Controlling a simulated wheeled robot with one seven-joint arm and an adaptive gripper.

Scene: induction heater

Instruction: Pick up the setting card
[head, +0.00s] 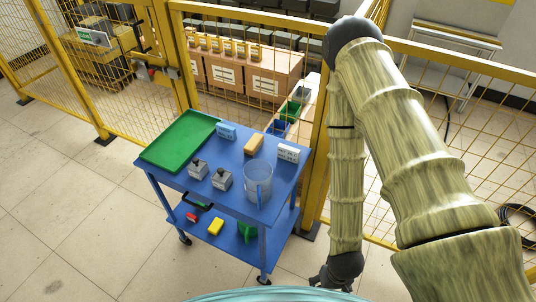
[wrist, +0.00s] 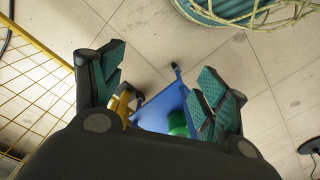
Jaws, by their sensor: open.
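A white block-like card with dark marks (head: 288,152) stands at the right end of the blue cart's top (head: 190,180). A light-blue one with pale marks (head: 226,131) stands near the back edge, by the green tray. Either could be the setting card; the marks are too small to read. My gripper (wrist: 164,88) is open and empty in the wrist view, its fingers wide apart above the floor and part of the cart. In the head view my gripper (head: 338,272) hangs low, right of the cart and apart from both cards.
The cart top also holds a green tray (head: 180,139), an orange block (head: 254,144), two grey knobbed boxes (head: 198,168) and a clear container (head: 258,182). Red, yellow and green things lie on the lower shelf. A yellow mesh fence (head: 318,150) stands behind. Floor at left is clear.

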